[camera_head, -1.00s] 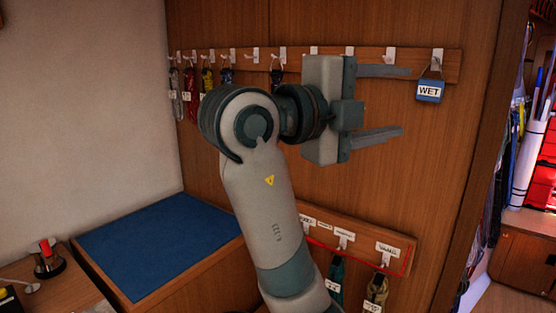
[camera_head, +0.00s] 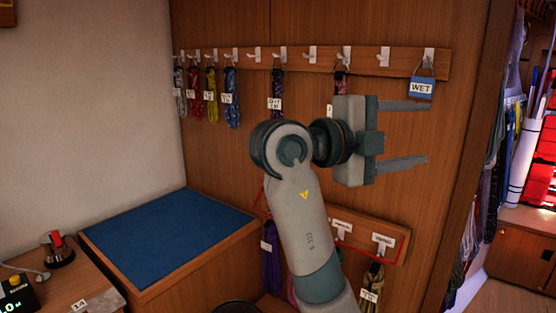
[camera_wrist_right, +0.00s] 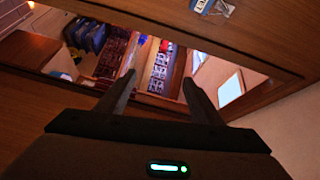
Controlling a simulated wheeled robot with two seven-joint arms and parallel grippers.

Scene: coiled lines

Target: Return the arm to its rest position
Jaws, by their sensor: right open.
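My right arm rises from the bottom of the head view, in front of the wood panel. Its gripper (camera_head: 403,134) is open and empty, with its two fingers pointing right, below the upper hook rail (camera_head: 310,59). In the right wrist view the open gripper (camera_wrist_right: 158,90) has nothing between its fingers, and a doorway lies beyond them. Part of the lower rail (camera_head: 392,240) is hidden behind my arm. My left gripper is not in view.
Several coiled lines, such as a blue one (camera_head: 231,98), hang at the upper left. A blue WET tag (camera_head: 421,87) hangs just above the fingertips. A blue-topped bench (camera_head: 165,238) stands at the lower left. An open doorway (camera_head: 515,190) is at the right.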

